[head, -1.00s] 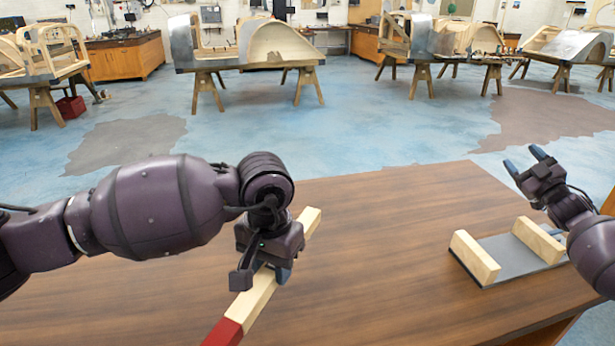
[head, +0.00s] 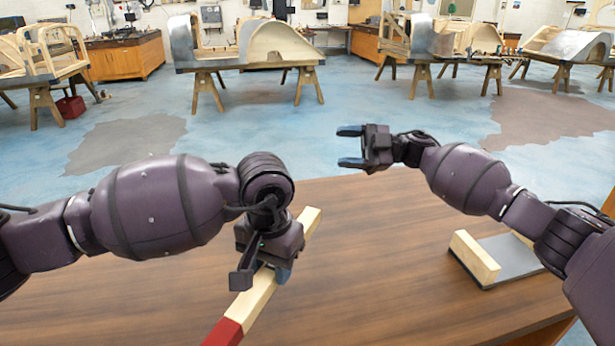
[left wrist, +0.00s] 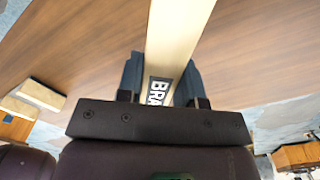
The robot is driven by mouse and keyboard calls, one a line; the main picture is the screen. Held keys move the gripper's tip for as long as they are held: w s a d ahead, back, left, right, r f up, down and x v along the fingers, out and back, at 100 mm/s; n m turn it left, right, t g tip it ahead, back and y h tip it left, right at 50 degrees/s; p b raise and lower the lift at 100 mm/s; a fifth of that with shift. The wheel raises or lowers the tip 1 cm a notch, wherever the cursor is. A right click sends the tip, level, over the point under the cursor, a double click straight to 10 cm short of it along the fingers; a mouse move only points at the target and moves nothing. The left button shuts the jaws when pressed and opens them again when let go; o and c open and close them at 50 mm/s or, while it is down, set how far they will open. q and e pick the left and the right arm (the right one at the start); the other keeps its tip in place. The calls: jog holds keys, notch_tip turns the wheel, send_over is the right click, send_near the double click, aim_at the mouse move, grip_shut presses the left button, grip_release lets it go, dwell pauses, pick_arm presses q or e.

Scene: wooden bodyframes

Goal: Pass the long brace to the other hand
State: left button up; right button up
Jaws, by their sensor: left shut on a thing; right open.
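The long brace (head: 256,300) is a pale wooden bar with a red end (head: 224,333) at the bottom of the head view. My left gripper (head: 281,273) is shut around its middle part. I cannot tell how far the brace is above the table. My right gripper (head: 348,148) is open and empty, pointing left, beyond and to the right of the brace's pale far end (head: 311,220).
The brown wooden table (head: 380,270) is clear between the brace and a grey plate with wooden blocks (head: 475,258) at the right. My right forearm partly covers that holder. Wooden bodyframes (head: 245,45) on trestles stand far behind.

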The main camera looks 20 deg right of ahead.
jog(key=s+a+n+g+h, duration=0.1)
jog(key=s+a+g+h, duration=0.1)
jog(key=a+g+h, duration=0.1)
jog(key=s+a+f+n+g+h, duration=0.1)
jog(key=s+a+g+h, duration=0.1)
jog(key=a+g+h, duration=0.1)
jog(key=s+a+n+g+h, duration=0.1)
jog(key=s+a+g+h, duration=0.1)
jog(key=a+h, duration=0.3)
jog(key=shift+s+a+f+n+g, duration=0.25)
jog(key=shift+s+n+g, duration=0.15)
jog(key=shift+g, duration=0.5)
jog(key=shift+s+d+h, duration=0.2)
jog(key=shift+s+h, duration=0.15)
jog(key=shift+h, duration=0.75)
jog(key=x, duration=1.2)
jog(key=shift+s+r, duration=0.15)
jog(key=shift+s, duration=0.05)
